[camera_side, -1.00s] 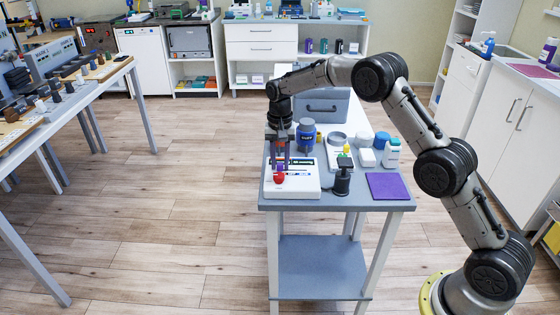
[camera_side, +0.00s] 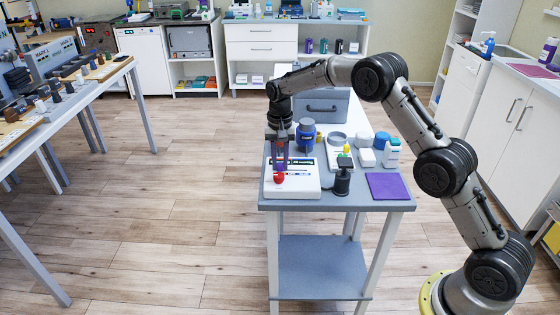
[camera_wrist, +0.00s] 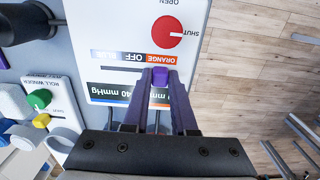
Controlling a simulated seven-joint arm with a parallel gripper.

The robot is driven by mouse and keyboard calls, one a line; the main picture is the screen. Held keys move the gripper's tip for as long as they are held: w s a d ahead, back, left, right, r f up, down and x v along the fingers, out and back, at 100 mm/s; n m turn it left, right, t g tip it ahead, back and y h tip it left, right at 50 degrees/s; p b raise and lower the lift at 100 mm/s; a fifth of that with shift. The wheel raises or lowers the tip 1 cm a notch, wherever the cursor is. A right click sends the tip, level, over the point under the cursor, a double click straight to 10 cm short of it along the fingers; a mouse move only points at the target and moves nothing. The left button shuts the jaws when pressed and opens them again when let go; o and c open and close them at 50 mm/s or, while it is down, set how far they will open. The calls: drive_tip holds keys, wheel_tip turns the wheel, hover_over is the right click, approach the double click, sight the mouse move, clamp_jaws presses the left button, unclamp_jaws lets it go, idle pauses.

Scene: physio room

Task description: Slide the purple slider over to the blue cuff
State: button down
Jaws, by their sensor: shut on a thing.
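A white panel box (camera_side: 306,186) lies at the left front of the small grey table. My gripper (camera_side: 280,168) points down over it, behind a red knob. In the wrist view, the purple slider (camera_wrist: 160,76) sits between the fingertips of my gripper (camera_wrist: 161,85), which is shut on it. The slider is beside the orange label (camera_wrist: 163,57) on the panel. My fingers hide part of the panel. No separate cuff can be made out.
The round red knob (camera_wrist: 166,31) stands on the panel close by, between OPEN and SHUT markings. A dark blue jar (camera_side: 306,134), a black post-like thing (camera_side: 343,178) and a purple mat (camera_side: 387,186) are on the table. The floor left of the table is clear.

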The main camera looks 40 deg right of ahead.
sight(305, 170)
idle(0.5)
drive_tip(key=s+d, duration=0.5)
drive_tip(key=shift+s+d, duration=0.1)
drive_tip(key=shift+d, duration=0.15)
drive_tip(key=c, duration=0.7)
unclamp_jaws()
drive_tip(key=shift+c, duration=0.2)
drive_tip(key=shift+a, duration=0.1)
